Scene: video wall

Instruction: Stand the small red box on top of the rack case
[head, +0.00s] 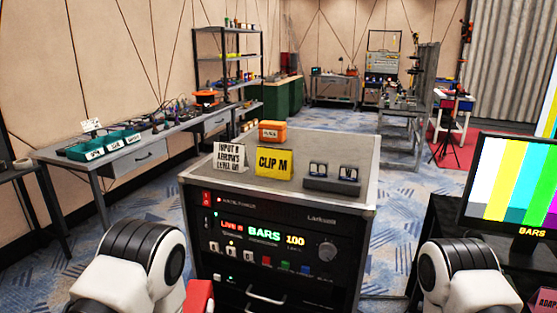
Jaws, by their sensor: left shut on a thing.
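The rack case (335,152) stands in the middle of the head view, with a grey flat top and a black front panel of lit displays, buttons and a knob. A small red box (199,297) shows partly at the bottom edge, beside my left arm and in front of the case's lower left side. It is below the level of the top. My left gripper is shut on it, but the fingers are mostly hidden behind my arm and the frame edge. My right arm shows at the bottom right; its gripper is out of view.
On the case top are a white sign (230,157), a yellow CLIP M card (273,163), an orange box (272,131) and a dark tray (332,185). The top's back right is bare. A colour-bar monitor (515,190) stands right; a workbench (140,155) left.

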